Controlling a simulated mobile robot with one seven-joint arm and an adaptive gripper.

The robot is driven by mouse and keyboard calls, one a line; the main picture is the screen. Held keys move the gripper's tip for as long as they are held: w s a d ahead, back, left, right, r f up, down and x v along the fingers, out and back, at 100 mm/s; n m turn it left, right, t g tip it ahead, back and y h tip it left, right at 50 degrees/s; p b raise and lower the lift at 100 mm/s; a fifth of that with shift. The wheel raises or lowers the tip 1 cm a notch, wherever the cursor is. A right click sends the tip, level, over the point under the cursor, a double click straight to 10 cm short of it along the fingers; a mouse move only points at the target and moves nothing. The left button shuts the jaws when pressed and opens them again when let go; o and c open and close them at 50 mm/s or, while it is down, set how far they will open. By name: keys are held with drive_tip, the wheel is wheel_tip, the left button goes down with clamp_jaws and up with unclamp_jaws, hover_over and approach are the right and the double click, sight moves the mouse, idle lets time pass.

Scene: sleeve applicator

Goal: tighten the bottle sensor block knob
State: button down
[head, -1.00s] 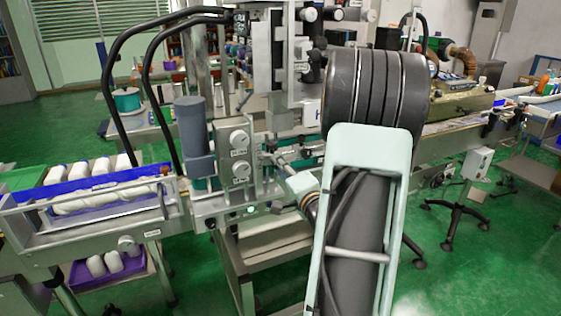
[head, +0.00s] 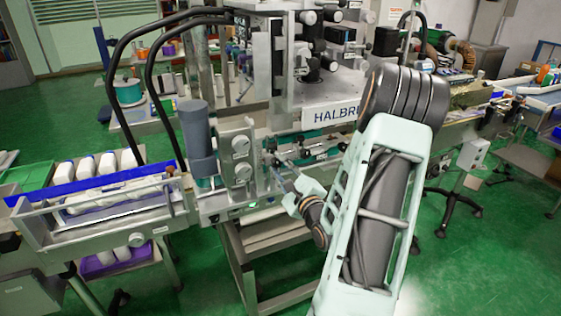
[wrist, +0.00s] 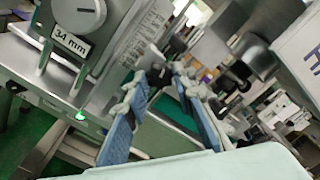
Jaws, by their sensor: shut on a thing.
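The bottle sensor block knob, a small dark knob (wrist: 158,76), shows in the wrist view between the fingertips, partly covered by them. My gripper (wrist: 166,76) has pale fingers with blue pads and is shut on this knob. In the head view my gripper (head: 281,166) reaches in from the right at the machine's front, just right of the grey plate with two round dials. The knob is too small and covered there to make out. How far the knob is turned cannot be told.
The grey plate with dials (head: 240,155) stands close left of the gripper; one dial (wrist: 80,14) is above a "34 mm" label in the wrist view. A conveyor (head: 110,200) with white bottles lies at left. The HALBRE-marked unit (head: 333,113) is above right.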

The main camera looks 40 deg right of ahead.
drive_tip(key=shift+r+m+p, duration=0.1)
drive_tip(key=shift+m+p, duration=0.75)
drive_tip(key=shift+m, duration=0.45)
drive_tip(key=c, duration=1.6)
unclamp_jaws()
drive_tip(key=v, duration=1.2)
